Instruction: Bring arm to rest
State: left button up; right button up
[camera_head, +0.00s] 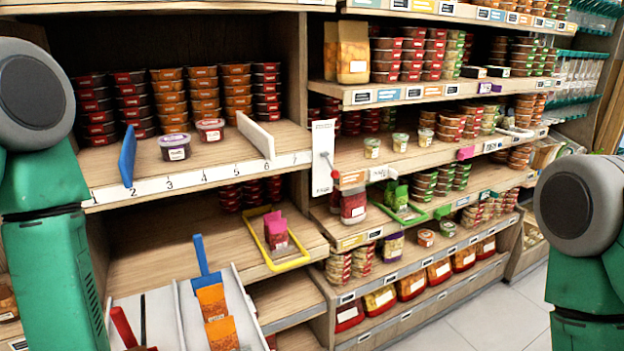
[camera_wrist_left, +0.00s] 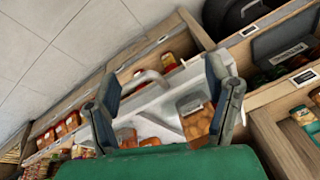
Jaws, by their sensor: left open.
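My left gripper (camera_wrist_left: 152,88) shows in the left wrist view with its two dark fingers spread wide. It is open, with nothing held between the fingers. Beyond the fingers is a white tray (camera_wrist_left: 150,98) with an orange packet (camera_wrist_left: 196,122) by the right finger; I cannot tell the exact gap. In the head view my green left arm (camera_head: 50,250) hangs at the left edge and my right arm (camera_head: 590,250) at the right edge. Neither gripper shows there.
Shelves stand ahead, stacked with tubs. A purple-lidded tub (camera_head: 174,148) and a red-lidded tub (camera_head: 210,130) stand between a blue divider (camera_head: 128,157) and a white divider (camera_head: 255,135). Orange packets (camera_head: 212,302) lie in the low white tray (camera_head: 247,318). Floor (camera_head: 500,310) is clear at lower right.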

pick_arm(q)
jog(key=s+d+f+m+g+h, duration=0.1)
jog(key=s+f, duration=0.3)
jog(key=s, duration=0.2)
jog(key=s+f+m+g+h, duration=0.1)
jog(key=s+f+g, duration=0.1)
jog(key=s+f, duration=0.35)
notch_tip(320, 180, down, 9)
jog(key=w+d+t+b, duration=0.1)
jog(key=w+b, duration=0.1)
jog(key=b, duration=0.9)
jog(key=shift+d+m+b, duration=0.15)
jog(key=shift+m+b, duration=0.15)
jog(key=shift+b, duration=0.05)
jog(key=shift+s, duration=0.1)
